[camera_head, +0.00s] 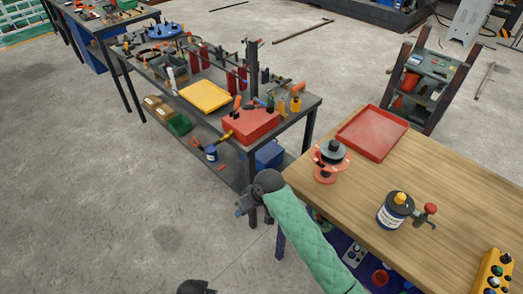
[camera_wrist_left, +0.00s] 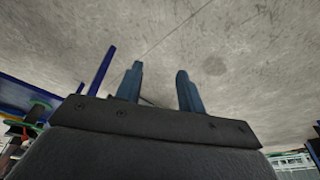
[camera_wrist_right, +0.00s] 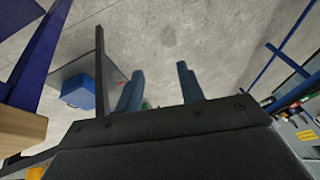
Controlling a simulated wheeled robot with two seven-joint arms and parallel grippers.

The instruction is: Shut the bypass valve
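On the wooden table in the head view, a small fitting with a red knob (camera_head: 430,209) stands beside a dark-topped, white-and-blue labelled can (camera_head: 396,211). An orange-red spool-like part (camera_head: 331,163) with a dark disc on top stands near the table's left edge. I cannot tell for certain which item is the bypass valve. My left gripper (camera_wrist_left: 160,69) is open and empty, with bare floor beyond its fingers. My right gripper (camera_wrist_right: 160,69) is open and empty, facing the floor. In the head view neither pair of fingers shows clearly.
A red tray (camera_head: 373,134) lies on the table's far side; a yellow button box (camera_head: 495,272) is at its near right. A crowded workbench (camera_head: 290,112) stands to the left. My green-sleeved arm crosses the table's left edge.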

